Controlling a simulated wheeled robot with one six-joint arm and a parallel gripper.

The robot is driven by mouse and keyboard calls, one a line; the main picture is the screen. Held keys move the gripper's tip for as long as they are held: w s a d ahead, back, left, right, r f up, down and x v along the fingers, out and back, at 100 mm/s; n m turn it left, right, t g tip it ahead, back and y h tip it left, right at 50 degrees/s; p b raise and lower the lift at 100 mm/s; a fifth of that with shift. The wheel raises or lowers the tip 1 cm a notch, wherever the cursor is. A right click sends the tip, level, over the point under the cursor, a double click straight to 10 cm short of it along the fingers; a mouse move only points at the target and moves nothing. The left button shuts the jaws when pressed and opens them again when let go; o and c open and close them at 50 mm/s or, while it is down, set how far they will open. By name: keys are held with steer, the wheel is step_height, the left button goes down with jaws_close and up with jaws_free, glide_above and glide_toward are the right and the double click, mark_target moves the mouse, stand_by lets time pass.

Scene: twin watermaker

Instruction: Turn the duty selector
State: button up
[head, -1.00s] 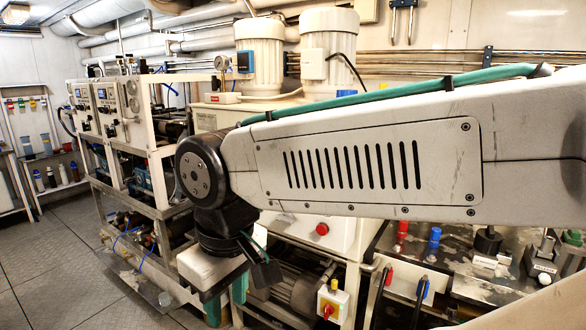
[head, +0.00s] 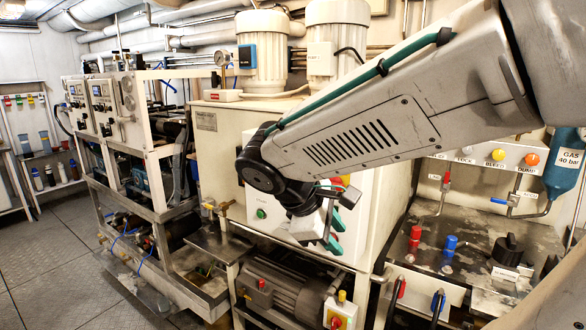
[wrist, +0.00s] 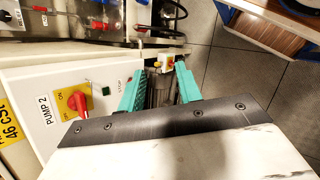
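No duty selector label is readable in these frames. A black rotary knob (head: 508,249) stands on the bench at the right of the head view, with a small white label in front. In the wrist view, a red rotary switch (wrist: 80,101) sits on a yellow plate beside the label "PUMP 2". My gripper (head: 335,232) is in front of the white cabinet in the head view, apart from the black knob and to its left. In the wrist view its teal fingers (wrist: 160,86) are spread with a gap between them, and nothing is held.
The white cabinet (head: 290,215) has a green button (head: 262,213). A motor (head: 285,290) sits low in the frame. Red and blue fittings (head: 450,243) stand on the bench. Valve levers (head: 437,303) stick out at its front edge. Floor (head: 40,270) is clear at left.

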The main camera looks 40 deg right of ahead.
steer(key=w+d+r+n+t+h, duration=0.1)
steer(key=w+n+t+h, duration=0.35)
steer(key=w+n, duration=0.55)
steer(key=w+d+r+n+t+h, duration=0.1)
steer(key=w+r+n+t+h, duration=0.3)
steer(key=w, duration=1.1)
steer(key=w+d+f+n+g+h, duration=0.1)
steer(key=w+d+f, duration=0.1)
steer(key=d, duration=0.5)
steer(key=shift+w, duration=0.25)
steer(key=shift+a, duration=0.1)
jaws_close()
